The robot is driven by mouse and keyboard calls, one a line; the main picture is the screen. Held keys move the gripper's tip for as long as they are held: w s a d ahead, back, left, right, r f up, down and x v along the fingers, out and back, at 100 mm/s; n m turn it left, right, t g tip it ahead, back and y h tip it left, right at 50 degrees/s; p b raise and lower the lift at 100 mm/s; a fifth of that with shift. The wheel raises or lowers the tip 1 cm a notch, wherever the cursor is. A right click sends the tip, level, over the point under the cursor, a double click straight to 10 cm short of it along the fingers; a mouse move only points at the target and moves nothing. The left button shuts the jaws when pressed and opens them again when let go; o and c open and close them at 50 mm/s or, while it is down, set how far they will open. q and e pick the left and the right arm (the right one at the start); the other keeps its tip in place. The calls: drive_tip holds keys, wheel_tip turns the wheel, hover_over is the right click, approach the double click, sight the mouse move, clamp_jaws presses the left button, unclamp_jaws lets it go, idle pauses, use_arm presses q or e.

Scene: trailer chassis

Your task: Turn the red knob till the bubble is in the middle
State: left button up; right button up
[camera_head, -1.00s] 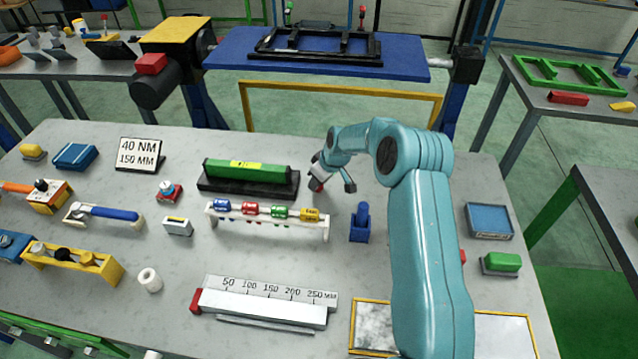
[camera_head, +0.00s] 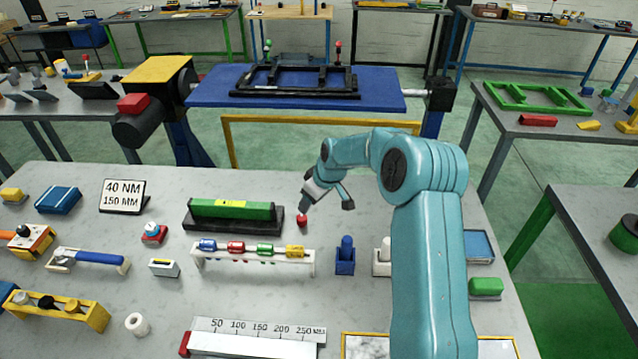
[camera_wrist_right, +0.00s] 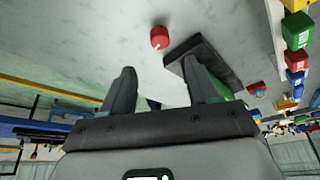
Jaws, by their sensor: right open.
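The red knob (camera_head: 302,221) stands on the grey bench, just right of the level's black base (camera_head: 218,222). The green level (camera_head: 260,211) rests on that base with a yellow vial window (camera_head: 230,203) on it. The bubble is too small to make out. My right gripper (camera_head: 326,200) is above and slightly right of the knob, open and empty. In the right wrist view the knob (camera_wrist_right: 159,37) shows beyond the gap between the open fingers (camera_wrist_right: 162,82), apart from them. The right finger partly covers the black base (camera_wrist_right: 215,62). My left gripper is out of view.
A rack with coloured pieces (camera_head: 254,258) stands in front of the level. A blue holder (camera_head: 345,257) stands right of the rack. A sign (camera_head: 122,196) is at the back left. Bare bench lies around the knob.

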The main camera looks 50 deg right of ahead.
drive_tip(key=v, duration=0.6)
drive_tip(key=shift+r, duration=0.3)
drive_tip(key=shift+f, duration=0.1)
